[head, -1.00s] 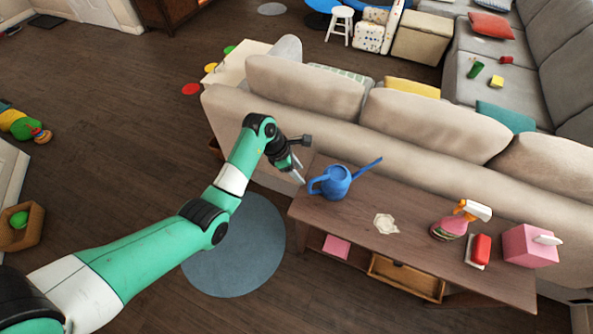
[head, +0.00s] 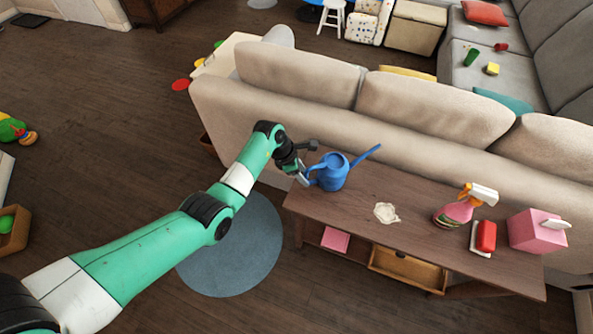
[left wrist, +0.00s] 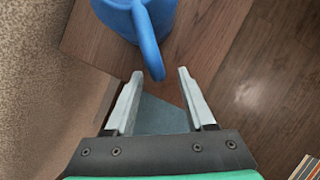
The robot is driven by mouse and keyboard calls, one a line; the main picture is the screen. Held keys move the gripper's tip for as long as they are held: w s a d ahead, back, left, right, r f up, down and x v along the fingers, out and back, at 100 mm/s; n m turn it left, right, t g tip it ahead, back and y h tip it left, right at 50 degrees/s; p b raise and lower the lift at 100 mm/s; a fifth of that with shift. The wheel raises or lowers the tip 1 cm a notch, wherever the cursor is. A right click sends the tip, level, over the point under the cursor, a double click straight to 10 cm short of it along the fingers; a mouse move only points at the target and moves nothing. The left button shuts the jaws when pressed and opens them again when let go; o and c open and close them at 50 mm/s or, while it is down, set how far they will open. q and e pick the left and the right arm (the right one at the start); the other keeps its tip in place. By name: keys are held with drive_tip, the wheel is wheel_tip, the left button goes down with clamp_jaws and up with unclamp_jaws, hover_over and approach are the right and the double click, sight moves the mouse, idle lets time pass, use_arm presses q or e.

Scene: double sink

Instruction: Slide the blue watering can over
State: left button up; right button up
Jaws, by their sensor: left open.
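The blue watering can (head: 333,171) stands upright near the left end of the brown wooden console table (head: 420,215). Its spout points to the upper right and its handle is on the left. My left gripper (head: 306,181) is at the handle side of the can. In the left wrist view the can (left wrist: 135,18) is at the top, and its handle reaches down between the tips of my open left gripper (left wrist: 160,74). The fingers stand on both sides of the handle without visibly closing on it. My right gripper is not in view.
A beige sofa (head: 300,80) backs the table. A white flat item (head: 386,212), a pink spray bottle (head: 455,212), a red sponge-like block (head: 486,236) and a pink tissue box (head: 537,232) stand to the right. The tabletop between can and white item is clear.

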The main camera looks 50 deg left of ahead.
use_arm(q)
drive_tip(key=shift+b+x, duration=0.45)
drive_tip(key=shift+x, duration=0.8)
clamp_jaws()
idle(0.5)
